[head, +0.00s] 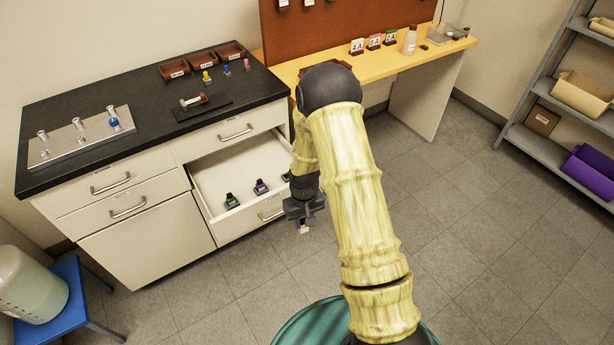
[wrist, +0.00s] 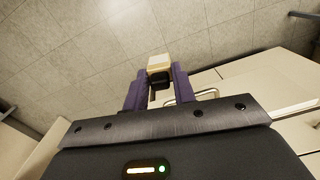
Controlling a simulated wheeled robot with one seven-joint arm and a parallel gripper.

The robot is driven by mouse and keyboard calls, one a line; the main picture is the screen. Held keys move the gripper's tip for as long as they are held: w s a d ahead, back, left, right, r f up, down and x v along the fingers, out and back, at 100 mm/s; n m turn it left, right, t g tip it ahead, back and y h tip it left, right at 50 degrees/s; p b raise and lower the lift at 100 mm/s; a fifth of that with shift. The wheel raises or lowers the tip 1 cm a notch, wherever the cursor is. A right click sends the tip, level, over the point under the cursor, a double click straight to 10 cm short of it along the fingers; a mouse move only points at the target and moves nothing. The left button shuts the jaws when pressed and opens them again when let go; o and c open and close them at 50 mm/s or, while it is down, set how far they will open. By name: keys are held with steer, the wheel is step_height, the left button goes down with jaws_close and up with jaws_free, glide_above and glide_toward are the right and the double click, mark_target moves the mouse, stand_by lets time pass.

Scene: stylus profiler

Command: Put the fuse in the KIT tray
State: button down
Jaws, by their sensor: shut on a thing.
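My gripper (head: 304,212) is in front of the open drawer, above the floor, pointing down. In the wrist view its purple fingers (wrist: 157,88) are shut on a small block with a cream end and a black part, which I take as the fuse (wrist: 159,64). The cream end also shows below the fingers in the head view (head: 305,229). Three reddish-brown trays (head: 201,62) stand at the back of the black counter, and another brown tray (head: 340,64) is partly hidden behind my arm on the wooden bench. I cannot read which label says KIT.
The open drawer (head: 237,165) holds a green item (head: 231,201), a purple item (head: 260,187) and one partly hidden. The counter carries a metal plate with pegs (head: 82,138) and a dark mat (head: 203,108). A blue stool (head: 75,300) stands left, shelves right.

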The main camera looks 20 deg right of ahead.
steer(key=s+d+f+m+p, duration=0.1)
steer(key=s+f+p, duration=0.4)
steer(key=f, duration=0.6)
steer(key=shift+d+m, duration=0.15)
steer(key=shift+m, duration=0.25)
steer(key=shift+d, duration=0.1)
